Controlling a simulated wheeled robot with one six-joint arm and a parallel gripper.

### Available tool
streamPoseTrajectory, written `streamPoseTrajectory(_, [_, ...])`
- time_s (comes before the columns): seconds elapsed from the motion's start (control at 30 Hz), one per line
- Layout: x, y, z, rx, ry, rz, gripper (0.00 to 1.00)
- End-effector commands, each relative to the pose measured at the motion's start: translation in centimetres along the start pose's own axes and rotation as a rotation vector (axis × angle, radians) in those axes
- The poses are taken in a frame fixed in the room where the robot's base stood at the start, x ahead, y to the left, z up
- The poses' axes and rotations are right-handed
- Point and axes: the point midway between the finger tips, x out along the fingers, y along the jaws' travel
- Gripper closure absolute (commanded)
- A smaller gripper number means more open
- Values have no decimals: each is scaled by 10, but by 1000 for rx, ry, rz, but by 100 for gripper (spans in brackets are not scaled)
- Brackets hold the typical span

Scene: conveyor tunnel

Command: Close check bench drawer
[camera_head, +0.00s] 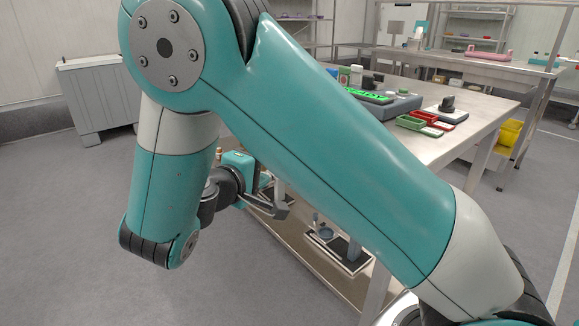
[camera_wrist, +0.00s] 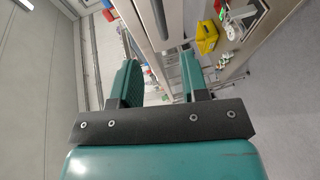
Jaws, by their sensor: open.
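The check bench (camera_head: 470,108) has a pale top and stands right of centre in the head view, partly hidden behind my arm. My gripper (camera_head: 277,198) is low in front of the bench, beside its lower shelf. In the wrist view my gripper (camera_wrist: 157,60) is open, with two teal fingers apart and nothing clearly held. A long pale metal part shows beyond and between the fingers there; I cannot tell whether it is the drawer or the bench frame. The drawer is not clearly seen in the head view, where my arm covers much of the bench front.
A grey device with a green display (camera_head: 370,96), red trays (camera_head: 424,118) and a green tray (camera_head: 409,123) are on the bench top. A yellow bin (camera_head: 509,132) is behind it. A grey cabinet (camera_head: 98,98) stands at left. The floor at left is clear.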

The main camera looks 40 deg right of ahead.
Motion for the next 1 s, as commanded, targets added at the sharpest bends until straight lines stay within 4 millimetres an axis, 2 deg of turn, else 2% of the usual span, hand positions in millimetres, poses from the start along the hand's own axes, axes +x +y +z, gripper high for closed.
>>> streamPoseTrajectory(0.03, [11, -8, 2, 4, -3, 0, 59])
streamPoseTrajectory(0.3, [72, -1, 2, 1, -6, 0, 59])
streamPoseTrajectory(0.5, [107, -1, 1, 1, -5, 0, 59])
streamPoseTrajectory(0.7, [122, 0, 0, 0, -1, -1, 59])
streamPoseTrajectory(1.0, [124, 0, 0, 0, 0, -1, 59])
